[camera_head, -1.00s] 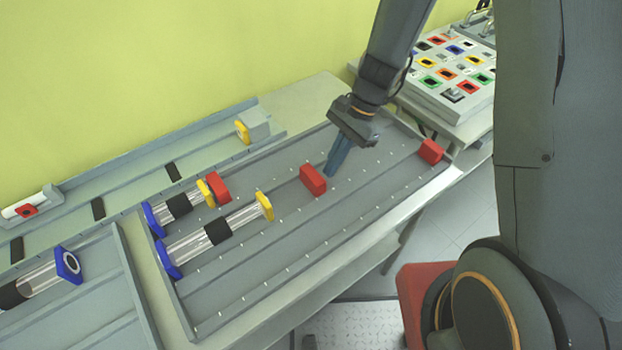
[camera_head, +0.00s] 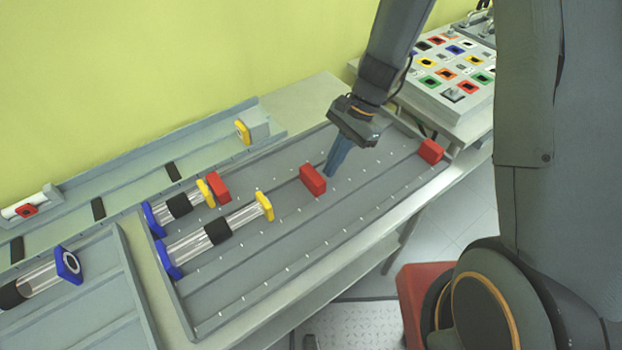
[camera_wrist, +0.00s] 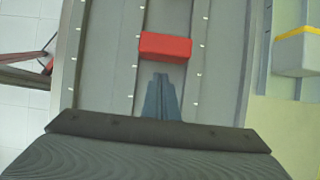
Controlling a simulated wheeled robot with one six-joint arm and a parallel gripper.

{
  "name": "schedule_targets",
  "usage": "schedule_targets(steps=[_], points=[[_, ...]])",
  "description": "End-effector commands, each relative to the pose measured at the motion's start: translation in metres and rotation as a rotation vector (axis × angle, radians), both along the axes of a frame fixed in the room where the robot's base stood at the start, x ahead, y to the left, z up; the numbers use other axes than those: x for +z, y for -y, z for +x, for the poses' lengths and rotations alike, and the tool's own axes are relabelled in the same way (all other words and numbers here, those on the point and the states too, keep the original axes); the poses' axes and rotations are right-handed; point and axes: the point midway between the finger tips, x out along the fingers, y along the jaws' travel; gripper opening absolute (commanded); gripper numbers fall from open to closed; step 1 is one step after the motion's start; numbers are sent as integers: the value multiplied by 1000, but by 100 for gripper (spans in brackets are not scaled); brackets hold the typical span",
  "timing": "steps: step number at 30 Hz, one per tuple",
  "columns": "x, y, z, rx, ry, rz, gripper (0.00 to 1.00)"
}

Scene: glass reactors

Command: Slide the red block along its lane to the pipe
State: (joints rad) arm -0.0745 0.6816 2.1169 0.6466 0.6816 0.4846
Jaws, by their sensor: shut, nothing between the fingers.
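A red block (camera_head: 313,179) lies in the middle lane of the grey tray (camera_head: 262,305), and a gap separates it from the yellow end of a clear pipe (camera_head: 217,233) to its left. My gripper (camera_head: 329,172) is shut and empty, its fingertips low in the lane just right of this block. In the wrist view the block (camera_wrist: 166,47) lies ahead of my fingertips (camera_wrist: 161,78), with a small gap between them. A second red block (camera_head: 219,187) sits at the yellow end of another clear pipe (camera_head: 180,206). A third red block (camera_head: 431,151) lies at the tray's right end.
A second tray (camera_head: 128,290) at the left holds another pipe with a blue end. A narrow rail (camera_head: 140,155) runs behind. A panel of coloured squares (camera_head: 445,85) stands at the back right. The lane between the middle block and its pipe is clear.

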Motion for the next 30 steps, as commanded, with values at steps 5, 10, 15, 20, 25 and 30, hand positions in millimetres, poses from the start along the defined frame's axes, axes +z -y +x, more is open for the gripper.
schedule_targets(steps=[5, 10, 15, 20, 25, 30], points=[[-1, 0, 0, 0, 0, 0, 0], [-3, 0, 0, 0, 0, 0, 0], [-7, 0, 0, 0, -1, 0, 0], [-9, 0, 0, 0, -1, 0, 0], [-9, 0, 0, 0, 0, 0, 0], [-7, 0, 0, 0, 0, 0, 0]])
